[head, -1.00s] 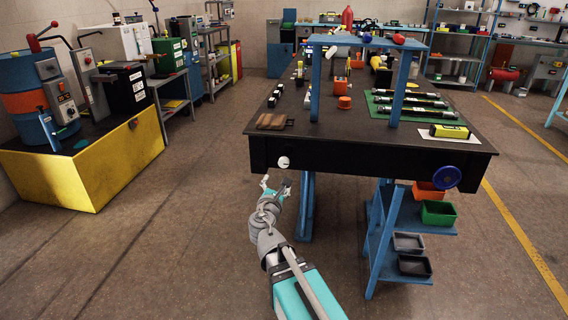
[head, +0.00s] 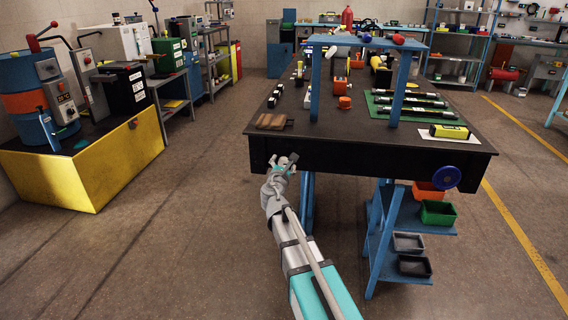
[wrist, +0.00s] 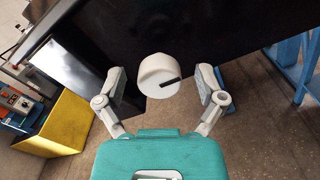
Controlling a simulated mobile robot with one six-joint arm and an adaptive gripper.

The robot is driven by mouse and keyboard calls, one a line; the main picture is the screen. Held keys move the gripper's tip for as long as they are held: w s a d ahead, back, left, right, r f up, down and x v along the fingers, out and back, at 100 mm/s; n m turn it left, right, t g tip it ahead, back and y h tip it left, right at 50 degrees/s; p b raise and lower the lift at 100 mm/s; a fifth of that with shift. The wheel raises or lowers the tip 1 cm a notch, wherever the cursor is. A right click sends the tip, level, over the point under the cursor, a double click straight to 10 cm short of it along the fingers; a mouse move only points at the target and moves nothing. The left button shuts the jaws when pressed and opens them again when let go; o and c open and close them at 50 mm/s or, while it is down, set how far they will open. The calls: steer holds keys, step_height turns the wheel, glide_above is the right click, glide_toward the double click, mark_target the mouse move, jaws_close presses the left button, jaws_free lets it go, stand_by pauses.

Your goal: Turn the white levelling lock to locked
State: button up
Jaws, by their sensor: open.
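The white levelling lock (wrist: 158,76) is a round white knob with a dark slot mark, on the dark front face of the workbench. In the wrist view it sits between the two open fingers of my gripper (wrist: 161,88), with a gap on each side. The slot mark points to the right and slightly up. In the head view my gripper (head: 283,161) is at the bench's front face near its left end and hides most of the knob.
The workbench (head: 400,163) has a blue handwheel (head: 447,178) at the right of its front face. A blue bench leg (head: 307,210) stands below my gripper, with a shelf of bins to the right. A yellow cabinet (head: 60,178) stands left across open floor.

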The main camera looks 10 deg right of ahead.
steer(key=shift+w+d, duration=0.1)
steer(key=shift+w, duration=0.15)
steer(key=c, duration=1.2)
steer(key=shift+o, duration=0.2)
